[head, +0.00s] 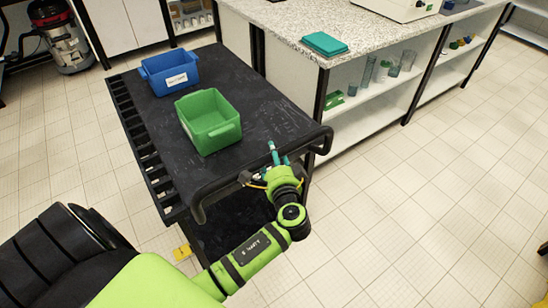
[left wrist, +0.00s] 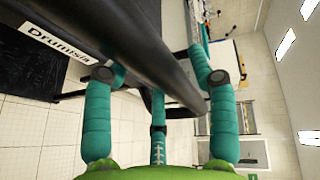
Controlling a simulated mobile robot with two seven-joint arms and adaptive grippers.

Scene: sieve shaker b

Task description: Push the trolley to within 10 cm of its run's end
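The black trolley (head: 262,105) stands beside the speckled counter, with a blue bin (head: 170,72) and a green bin (head: 209,121) on its top. Its rounded handle bar (head: 225,190) runs along the near edge. My left gripper (head: 277,158) is at the right part of this near edge, with teal fingers reaching over the handle area. In the left wrist view the dark bar (left wrist: 150,50) crosses between the gripper's spread, nearly straight fingers (left wrist: 158,75). The fingers look open, and I cannot tell whether they touch the bar. My right gripper is out of view.
The counter (head: 290,25), with glassware on its shelves, stands close along the trolley's right side. A vacuum cleaner (head: 60,38) and white cabinets are at the back left. A yellow piece (head: 182,253) lies on the floor by the trolley.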

